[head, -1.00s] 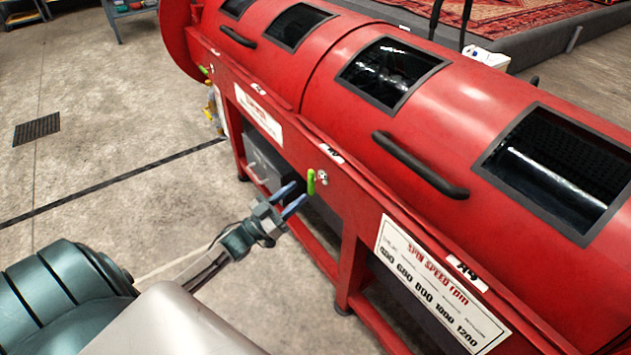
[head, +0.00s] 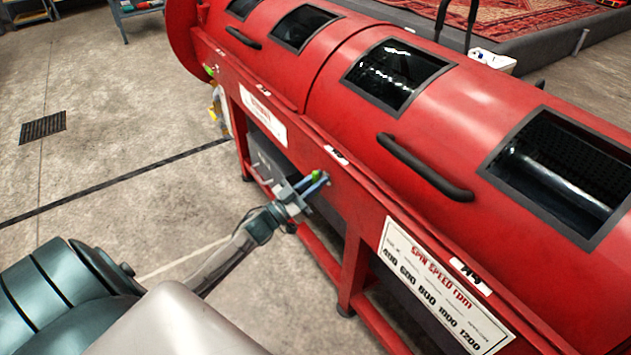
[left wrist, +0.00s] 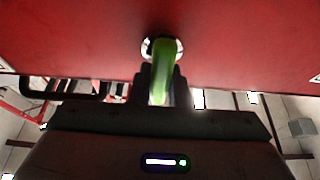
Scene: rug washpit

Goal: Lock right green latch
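The right green latch (head: 316,175) is on the front rail of the red spin machine (head: 310,150). My left gripper (head: 314,184) is at this latch, its blue fingers on either side of it. In the left wrist view the latch (left wrist: 163,80) stands out from a round silver mount on the red panel. The dark fingers sit close against both sides of it, so the gripper looks shut on it. The fingers hide the latch's lower part in the head view. Another green latch (head: 210,71) is at the rail's far left. My right gripper is not in view.
A black handle (head: 425,168) and dark windows are on the drum above the rail. A white spin speed sign (head: 445,285) hangs on the frame to the right. Red frame legs (head: 354,270) stand below. The concrete floor at left is open.

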